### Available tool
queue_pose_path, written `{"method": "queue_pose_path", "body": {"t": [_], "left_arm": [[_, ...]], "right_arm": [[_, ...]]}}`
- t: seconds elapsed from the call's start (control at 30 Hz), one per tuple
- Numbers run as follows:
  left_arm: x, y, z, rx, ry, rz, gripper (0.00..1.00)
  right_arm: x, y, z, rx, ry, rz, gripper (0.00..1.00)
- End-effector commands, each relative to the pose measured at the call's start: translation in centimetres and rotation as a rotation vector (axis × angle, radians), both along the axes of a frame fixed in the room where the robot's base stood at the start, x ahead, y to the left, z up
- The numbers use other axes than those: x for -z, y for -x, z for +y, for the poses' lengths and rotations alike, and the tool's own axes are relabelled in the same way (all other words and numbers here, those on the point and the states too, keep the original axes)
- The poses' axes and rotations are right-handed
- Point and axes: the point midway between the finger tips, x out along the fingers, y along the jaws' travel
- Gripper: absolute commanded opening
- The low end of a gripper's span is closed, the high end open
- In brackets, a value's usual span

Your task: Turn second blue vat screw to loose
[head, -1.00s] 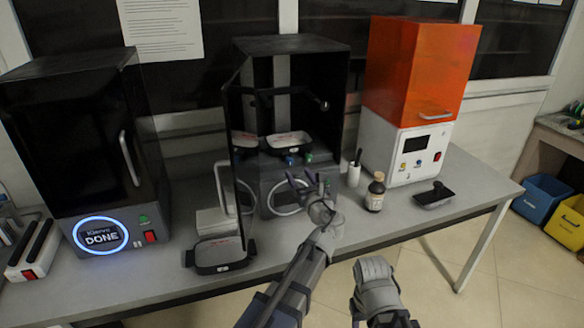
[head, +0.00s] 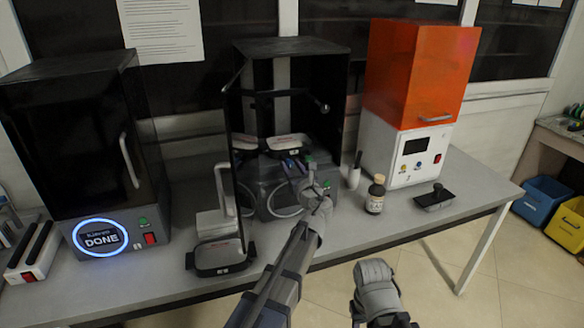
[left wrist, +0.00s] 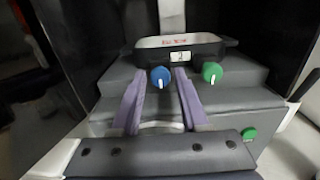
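The blue vat screw (left wrist: 160,76) is a round knob with a white pointer mark, close to upright, on the front of a black-rimmed vat (left wrist: 205,42) inside the open printer. A green screw (left wrist: 212,71) sits to its right. In the left wrist view my left gripper (left wrist: 160,82) is open, its two purple fingers reaching forward on either side of the blue screw; I cannot tell whether they touch it. In the head view my left gripper (head: 311,178) is in front of the printer and partly covers the screws. My right gripper (head: 375,280) is low, off the table's front edge.
The printer's dark door (head: 236,170) stands open on the left. A black-rimmed tray (head: 221,257) lies on the table before it. A brown bottle (head: 375,196), white cup (head: 353,176) and small black tray (head: 434,198) stand right. An orange-hooded machine (head: 418,80) is behind them.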

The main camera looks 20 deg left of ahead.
Motion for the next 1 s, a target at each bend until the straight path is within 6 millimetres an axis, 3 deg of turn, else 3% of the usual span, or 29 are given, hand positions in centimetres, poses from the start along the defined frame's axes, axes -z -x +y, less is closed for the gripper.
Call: {"method": "queue_pose_path", "body": {"t": [0.03, 0.37, 1.0], "left_arm": [[0.00, 0.00, -0.01, 0.000, 0.000, 0.000, 0.37], [0.00, 0.01, -0.02, 0.000, 0.000, 0.000, 0.00], [0.01, 0.04, 0.01, 0.000, 0.097, -0.065, 0.00]], "right_arm": [[0.00, 0.00, 0.00, 0.000, 0.000, 0.000, 0.50], [0.00, 0.00, 0.00, 0.000, 0.000, 0.000, 0.50], [0.01, 0.00, 0.00, 0.000, 0.000, 0.000, 0.50]]}}
